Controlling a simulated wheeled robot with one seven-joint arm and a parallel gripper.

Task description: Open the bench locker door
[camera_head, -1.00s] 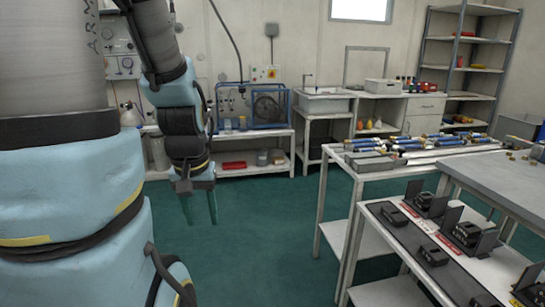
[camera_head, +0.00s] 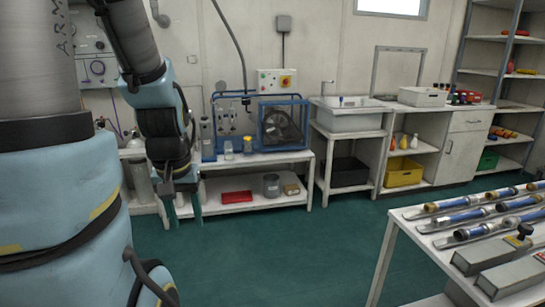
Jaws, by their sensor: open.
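The bench locker door (camera_head: 459,159) is a pale grey panel in the bench along the back wall, right of the yellow crate. It looks closed, with a small dark handle (camera_head: 449,147) near its upper left. A drawer front (camera_head: 467,121) sits just above it. My gripper (camera_head: 185,207) hangs pointing down at left, its greenish fingers apart and empty. It is well to the left of the locker and far from it, in front of the white bench with the blue-framed machine.
A table (camera_head: 393,227) with blue cylinders and grey boxes stands at front right, between me and part of the locker's floor area. Green floor (camera_head: 270,255) is clear in the middle. A sink (camera_head: 350,115), yellow crate (camera_head: 403,172) and shelf rack (camera_head: 500,75) line the back wall.

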